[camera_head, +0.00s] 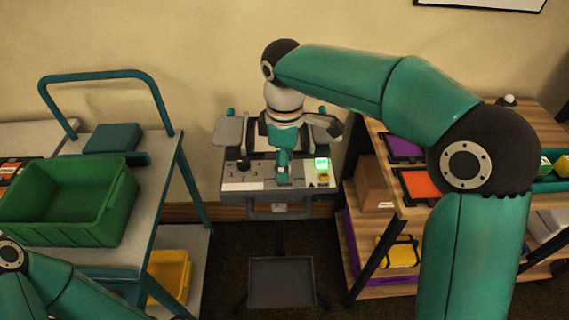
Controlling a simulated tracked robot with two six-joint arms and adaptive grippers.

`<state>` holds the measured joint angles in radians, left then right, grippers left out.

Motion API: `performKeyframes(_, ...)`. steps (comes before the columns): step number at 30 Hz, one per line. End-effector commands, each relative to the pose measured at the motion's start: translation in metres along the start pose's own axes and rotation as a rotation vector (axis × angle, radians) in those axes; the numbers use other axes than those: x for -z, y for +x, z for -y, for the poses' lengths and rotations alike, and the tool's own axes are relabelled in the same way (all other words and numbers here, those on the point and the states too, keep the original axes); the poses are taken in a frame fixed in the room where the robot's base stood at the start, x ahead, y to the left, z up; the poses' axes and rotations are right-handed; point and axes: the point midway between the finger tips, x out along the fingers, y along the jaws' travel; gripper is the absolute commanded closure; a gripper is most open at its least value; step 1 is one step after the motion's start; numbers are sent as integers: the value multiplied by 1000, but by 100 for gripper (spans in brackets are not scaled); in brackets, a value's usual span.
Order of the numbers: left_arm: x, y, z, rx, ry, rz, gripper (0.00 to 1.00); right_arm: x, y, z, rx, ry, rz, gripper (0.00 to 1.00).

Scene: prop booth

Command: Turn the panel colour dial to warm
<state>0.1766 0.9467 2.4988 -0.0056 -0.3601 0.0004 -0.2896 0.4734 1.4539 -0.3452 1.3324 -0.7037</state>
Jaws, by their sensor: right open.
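The grey control panel (238,186) is on the front of a small stand against the wall, in the middle of the view. A black knob (243,164) is at its left, and a small green-lit display (321,164) is at its right. My right gripper (283,178) points down over the middle of the panel, its fingers close to or at the surface. It is open, but it hides what lies beneath it. I cannot tell which control is the colour dial, nor its setting. My left arm enters at the lower left; its gripper is out of view.
A teal-framed trolley with a green bin (60,225) and a yellow bin (172,273) stands left.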

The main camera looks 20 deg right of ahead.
Motion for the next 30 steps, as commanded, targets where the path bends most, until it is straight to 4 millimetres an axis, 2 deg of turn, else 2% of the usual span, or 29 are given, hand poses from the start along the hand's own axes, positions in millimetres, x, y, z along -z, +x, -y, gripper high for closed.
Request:
performKeyframes(11,0,0,0,0,0,0,60,0,6,0,0,0,0,46)
performKeyframes(18,0,0,0,0,0,0,60,0,5,0,0,0,0,86)
performKeyframes(21,0,0,0,0,0,0,60,0,5,0,0,0,0,100)
performKeyframes(30,0,-1,0,0,0,0,60,0,5,0,0,25,-1,100)
